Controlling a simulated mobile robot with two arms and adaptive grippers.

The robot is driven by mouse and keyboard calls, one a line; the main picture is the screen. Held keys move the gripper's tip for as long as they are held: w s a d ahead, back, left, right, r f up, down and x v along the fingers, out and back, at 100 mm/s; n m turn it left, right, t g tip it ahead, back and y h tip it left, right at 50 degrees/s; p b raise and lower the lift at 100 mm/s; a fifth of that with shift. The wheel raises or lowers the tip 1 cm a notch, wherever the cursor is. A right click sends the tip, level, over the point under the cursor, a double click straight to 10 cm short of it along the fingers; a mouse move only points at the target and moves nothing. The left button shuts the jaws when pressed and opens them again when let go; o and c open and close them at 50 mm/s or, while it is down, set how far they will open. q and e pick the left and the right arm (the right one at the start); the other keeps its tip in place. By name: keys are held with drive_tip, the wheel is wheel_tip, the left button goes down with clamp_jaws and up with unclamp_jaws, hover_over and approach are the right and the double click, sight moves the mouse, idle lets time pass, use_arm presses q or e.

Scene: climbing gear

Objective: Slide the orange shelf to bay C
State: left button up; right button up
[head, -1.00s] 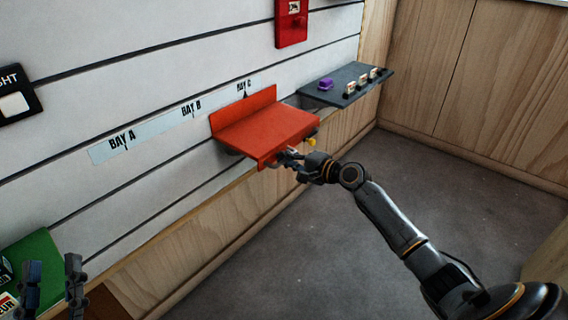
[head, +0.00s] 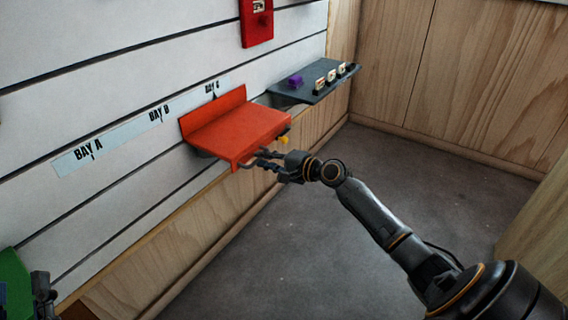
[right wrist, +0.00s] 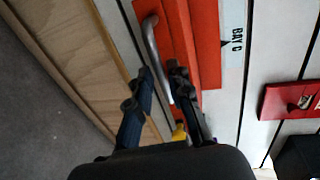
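The orange shelf (head: 235,133) hangs on the slatted wall, its raised back below the BAY C label (head: 211,86). The label's black triangle points down at the back panel, near its middle. A grey bar handle (right wrist: 152,42) runs along the shelf's front, and a yellow knob (head: 284,139) sits near its right end. My right gripper (head: 264,162) is at the handle, its fingers apart. In the right wrist view the gripper (right wrist: 161,74) has the handle passing between its fingers; contact cannot be told. My left gripper (head: 22,290) is partly cut off at lower left, fingers apart and empty.
A dark shelf (head: 318,86) with a purple item and several small tagged items is right of the orange shelf, with a gap between. A red panel (head: 257,24) hangs above. A green surface (head: 12,275) is at lower left. BAY A and BAY B wall is bare.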

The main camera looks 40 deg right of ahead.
drive_tip(key=v, duration=1)
